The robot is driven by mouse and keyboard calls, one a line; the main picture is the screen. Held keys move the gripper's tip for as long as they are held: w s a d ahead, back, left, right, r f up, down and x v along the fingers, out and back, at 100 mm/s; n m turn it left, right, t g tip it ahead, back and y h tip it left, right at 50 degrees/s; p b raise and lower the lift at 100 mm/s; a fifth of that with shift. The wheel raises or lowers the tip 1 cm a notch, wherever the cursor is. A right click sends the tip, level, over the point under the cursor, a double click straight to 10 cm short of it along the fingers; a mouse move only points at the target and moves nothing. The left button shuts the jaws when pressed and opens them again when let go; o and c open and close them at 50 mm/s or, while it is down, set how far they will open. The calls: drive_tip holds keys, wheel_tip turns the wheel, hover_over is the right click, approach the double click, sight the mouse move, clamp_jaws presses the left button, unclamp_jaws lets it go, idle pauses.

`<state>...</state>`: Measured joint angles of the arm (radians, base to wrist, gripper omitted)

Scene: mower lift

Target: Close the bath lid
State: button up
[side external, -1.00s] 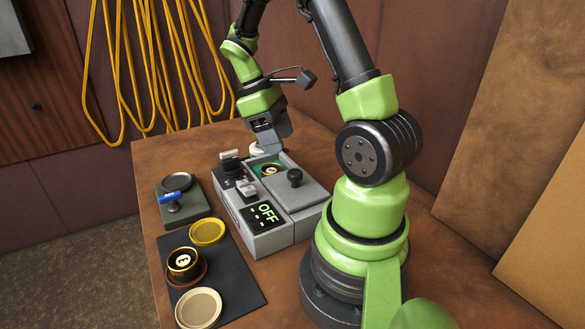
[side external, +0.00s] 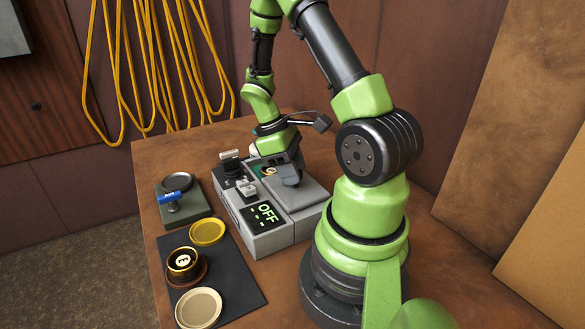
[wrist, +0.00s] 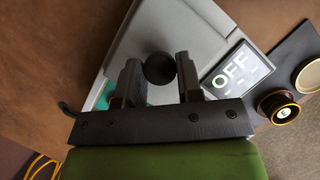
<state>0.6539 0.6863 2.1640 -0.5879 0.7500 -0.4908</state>
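The bath is the grey unit's well with a teal inside (side external: 257,168), partly uncovered beside the grey lid (side external: 308,194). A small gold-rimmed piece (side external: 269,171) shows in the opening. In the wrist view the lid (wrist: 182,32) carries a round dark knob (wrist: 159,69), and a teal strip (wrist: 103,98) shows at the lid's lower left. My gripper (wrist: 157,62) is open, with one finger on each side of the knob and gaps visible.
An OFF display (side external: 263,215) is on the unit's front, with small levers (side external: 246,187) behind it. A stand with a blue-handled tool (side external: 174,196) is at left.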

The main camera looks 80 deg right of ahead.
clamp_jaws()
drive_tip(key=w+d, duration=0.7)
drive_tip(key=d, duration=0.1)
drive_tip(key=shift+w, duration=0.4)
drive_tip(key=o, duration=0.8)
unclamp_jaws()
drive_tip(key=shift+a, duration=0.1)
drive_tip(key=v, duration=1)
